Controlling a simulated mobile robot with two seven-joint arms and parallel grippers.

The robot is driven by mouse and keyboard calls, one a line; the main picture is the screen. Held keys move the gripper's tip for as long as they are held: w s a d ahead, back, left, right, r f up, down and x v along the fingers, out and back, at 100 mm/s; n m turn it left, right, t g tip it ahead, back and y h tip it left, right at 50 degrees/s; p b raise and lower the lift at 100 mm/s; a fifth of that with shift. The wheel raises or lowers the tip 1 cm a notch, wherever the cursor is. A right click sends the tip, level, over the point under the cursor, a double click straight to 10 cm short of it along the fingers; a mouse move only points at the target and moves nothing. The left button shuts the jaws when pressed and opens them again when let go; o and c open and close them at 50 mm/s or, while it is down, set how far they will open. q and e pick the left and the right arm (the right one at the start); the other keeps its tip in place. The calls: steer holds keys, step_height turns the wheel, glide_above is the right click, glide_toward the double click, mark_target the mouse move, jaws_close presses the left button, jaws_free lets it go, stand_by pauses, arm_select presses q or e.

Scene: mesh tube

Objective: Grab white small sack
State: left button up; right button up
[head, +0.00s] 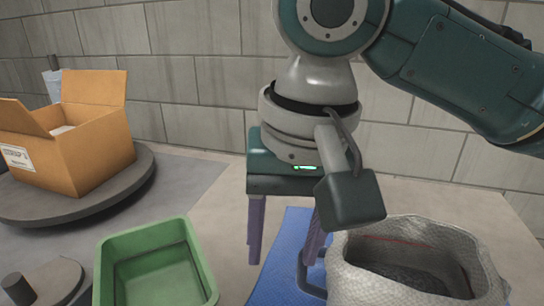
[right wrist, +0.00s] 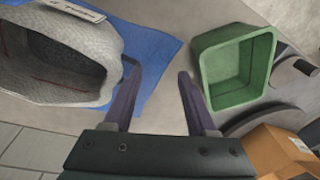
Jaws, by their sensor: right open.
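The white small sack (head: 355,283) is a whitish woven bag with an open top, at the bottom right of the head view. Something dark is inside it. The sack also shows at the top left of the right wrist view (right wrist: 92,50). A blue-grey loop (head: 304,278) sticks out from its left side. My right gripper (head: 282,262) points down with its purple fingers apart and empty, left of the sack. In the right wrist view its fingers (right wrist: 160,76) have one tip close to the loop; I cannot tell whether they touch. My left gripper is out of view.
A blue mat (head: 270,283) lies beside and under the sack. A green bin (head: 150,240) stands to the left. An open cardboard box (head: 95,150) sits on a round grey turntable (head: 140,178) farther left. A block wall (head: 200,90) closes off the back.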

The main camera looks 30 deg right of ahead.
steer(key=w+d+m+h+b, duration=0.1)
steer(key=w+d+m, duration=0.1)
steer(key=d+m, duration=0.15)
steer(key=f+b, duration=0.1)
steer(key=f, duration=0.2)
steer(key=d+f+b, duration=0.1)
steer(key=f, duration=0.2)
steer(key=f+b, duration=0.1)
steer(key=f, duration=0.2)
steer(key=shift+w+d, duration=0.3)
steer(key=shift+d, duration=0.1)
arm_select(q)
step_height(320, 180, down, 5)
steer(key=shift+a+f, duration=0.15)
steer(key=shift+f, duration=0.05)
arm_select(e)
jaws_close()
steer(key=shift+g, duration=0.3)
